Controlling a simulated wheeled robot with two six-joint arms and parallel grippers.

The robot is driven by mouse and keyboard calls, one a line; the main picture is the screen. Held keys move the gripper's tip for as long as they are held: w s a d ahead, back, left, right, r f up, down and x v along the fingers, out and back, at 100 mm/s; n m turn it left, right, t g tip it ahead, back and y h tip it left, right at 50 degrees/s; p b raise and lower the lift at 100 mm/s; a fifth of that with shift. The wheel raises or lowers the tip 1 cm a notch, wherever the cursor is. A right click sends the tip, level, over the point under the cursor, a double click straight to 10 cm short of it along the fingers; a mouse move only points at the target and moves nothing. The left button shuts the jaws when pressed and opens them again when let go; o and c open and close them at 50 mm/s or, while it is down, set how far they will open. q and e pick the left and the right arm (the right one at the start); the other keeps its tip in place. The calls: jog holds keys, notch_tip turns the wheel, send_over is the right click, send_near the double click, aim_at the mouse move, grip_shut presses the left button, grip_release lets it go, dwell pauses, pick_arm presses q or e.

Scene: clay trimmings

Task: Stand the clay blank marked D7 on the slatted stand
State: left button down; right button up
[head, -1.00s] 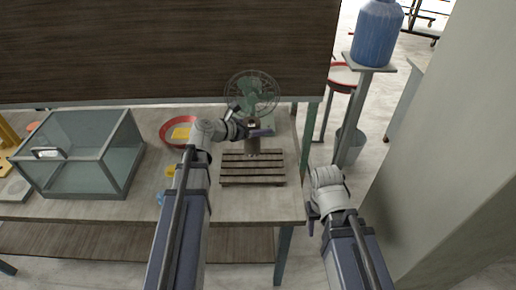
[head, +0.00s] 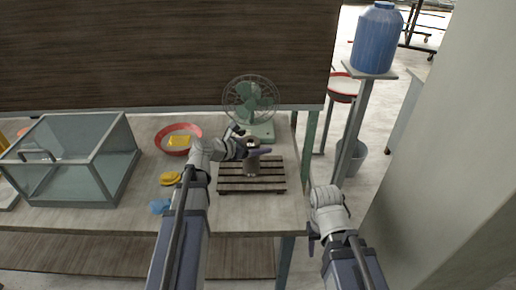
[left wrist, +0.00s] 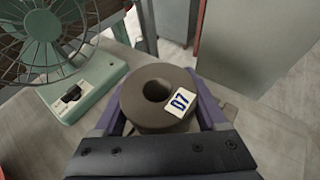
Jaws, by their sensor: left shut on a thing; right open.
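The clay blank marked D7 (left wrist: 143,98) is a brown cylinder with a round hole in its top. A white tag (left wrist: 180,102) on its top reads D7 in blue. My left gripper (head: 257,152) is shut on it, with purple fingers on both sides. My right gripper (head: 313,236) is open and empty beyond the table's right edge.
A green fan (head: 250,97) stands just behind the stand. A red bowl with a yellow thing (head: 179,139), a yellow lump (head: 171,179) and a blue lump (head: 160,206) lie to the left. A glass case (head: 70,165) stands further left. The front right tabletop is bare.

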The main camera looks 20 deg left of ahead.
pick_arm(q)
jog(key=shift+f, duration=0.15)
grip_release()
jog(key=shift+r, duration=0.3)
jog(key=p+v, duration=0.4)
jog(key=v, duration=0.8)
jog(key=shift+p, duration=0.3)
jog(key=shift+f, duration=0.1)
